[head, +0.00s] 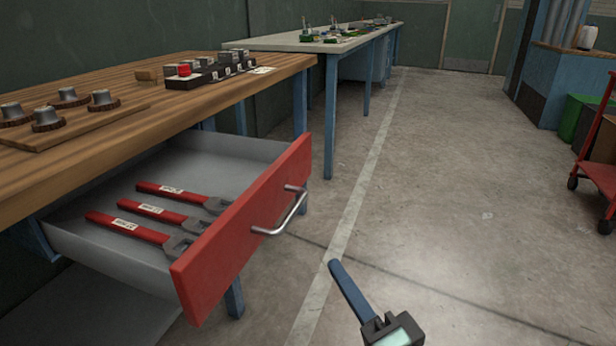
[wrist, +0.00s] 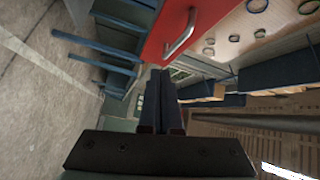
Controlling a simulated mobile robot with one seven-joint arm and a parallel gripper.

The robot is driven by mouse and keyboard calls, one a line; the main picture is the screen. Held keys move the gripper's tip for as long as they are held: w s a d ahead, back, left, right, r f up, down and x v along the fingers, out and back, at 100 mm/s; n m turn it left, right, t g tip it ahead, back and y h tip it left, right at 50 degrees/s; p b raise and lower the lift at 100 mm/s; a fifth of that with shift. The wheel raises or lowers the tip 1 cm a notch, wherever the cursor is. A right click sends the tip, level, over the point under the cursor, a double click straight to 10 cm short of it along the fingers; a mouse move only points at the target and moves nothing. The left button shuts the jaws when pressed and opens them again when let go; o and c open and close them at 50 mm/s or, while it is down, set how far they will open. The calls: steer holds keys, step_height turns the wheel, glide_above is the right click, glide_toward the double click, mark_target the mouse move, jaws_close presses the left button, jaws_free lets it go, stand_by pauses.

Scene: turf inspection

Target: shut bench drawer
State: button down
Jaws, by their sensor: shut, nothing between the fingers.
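The bench drawer (head: 225,245) is pulled well out from under the wooden bench. Its red front has a metal handle (head: 287,213), and three red-handled wrenches (head: 150,211) lie inside. In the wrist view the red drawer front (wrist: 205,15) and its handle (wrist: 180,35) show at the top, just beyond the fingertips and slightly to the right. My gripper (head: 335,265) is to the right of the drawer front in the head view, apart from the handle. In the wrist view its fingers (wrist: 160,75) are shut together with nothing between them.
The wooden bench top (head: 150,90) above carries round knobs on a board (head: 70,115) and a dark block with a red piece (head: 205,70). A second bench (head: 330,42) stands behind. A red cart (head: 600,170) is at the right edge. The concrete floor (head: 450,200) between is clear.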

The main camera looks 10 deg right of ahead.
steer(key=s+d+m+p, duration=0.3)
steer(key=s+m+p, duration=0.1)
steer(key=m, duration=0.1)
steer(key=b, duration=0.2)
glide_toward(297, 212)
steer(key=w+d, duration=0.2)
steer(key=w, duration=0.1)
steer(key=shift+t, duration=0.3)
steer(key=shift+w+a, duration=1.4)
steer(key=shift+a, duration=0.25)
